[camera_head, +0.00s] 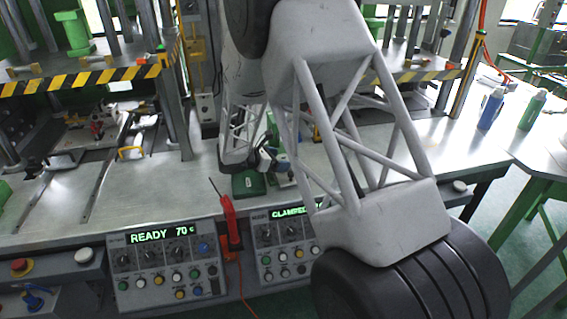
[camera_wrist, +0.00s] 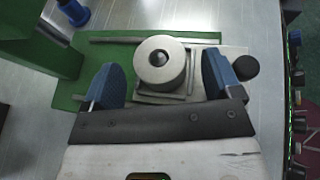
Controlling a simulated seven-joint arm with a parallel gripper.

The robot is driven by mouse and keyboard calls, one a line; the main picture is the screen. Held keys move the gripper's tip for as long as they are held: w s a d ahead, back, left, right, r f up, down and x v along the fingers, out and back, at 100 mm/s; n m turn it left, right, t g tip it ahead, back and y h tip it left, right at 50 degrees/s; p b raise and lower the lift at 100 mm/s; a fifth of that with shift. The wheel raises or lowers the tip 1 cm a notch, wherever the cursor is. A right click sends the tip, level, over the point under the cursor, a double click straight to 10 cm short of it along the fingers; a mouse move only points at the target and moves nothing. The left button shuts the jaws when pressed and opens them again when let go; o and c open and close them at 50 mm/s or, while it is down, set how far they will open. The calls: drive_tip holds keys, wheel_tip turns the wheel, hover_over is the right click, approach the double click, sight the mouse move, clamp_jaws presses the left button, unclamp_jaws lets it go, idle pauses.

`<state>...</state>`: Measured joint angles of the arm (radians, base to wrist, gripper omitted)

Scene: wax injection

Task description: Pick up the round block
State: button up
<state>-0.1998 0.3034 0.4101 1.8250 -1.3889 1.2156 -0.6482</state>
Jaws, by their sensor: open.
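The round block (camera_wrist: 160,60) is a pale metal cylinder with a dark hole in its top. In the wrist view it stands on a small grey plate (camera_wrist: 205,88) over a green base (camera_wrist: 110,54). My gripper (camera_wrist: 163,76) is open, with one blue fingertip on each side of the block. Gaps show between the block and both fingers, and nothing is held. In the head view, my gripper (camera_head: 270,164) is small and low over the worktable, partly hidden by my arm. The block cannot be made out clearly there.
A black knob (camera_wrist: 245,67) sits close to the right finger. A green column (camera_wrist: 45,45) stands at the left. Control boxes (camera_head: 165,268) line the metal table's (camera_head: 150,205) front edge, with a red tool (camera_head: 229,220) between them. Bottles (camera_head: 490,108) stand at the right.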

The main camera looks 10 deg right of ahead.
sight(280, 159)
drive_tip(key=shift+w+d+f, duration=0.1)
drive_tip(key=shift+d+f, duration=0.05)
drive_tip(key=shift+d, duration=0.2)
idle(0.3)
drive_tip(key=c, duration=1.1)
drive_tip(key=shift+r, duration=1.65)
drive_tip(key=shift+s+r, duration=0.2)
drive_tip(key=s, duration=0.5)
drive_tip(key=s+r, duration=0.1)
drive_tip(key=s, duration=0.9)
drive_tip(key=shift+s+a+r, duration=0.15)
drive_tip(key=shift+s, duration=0.15)
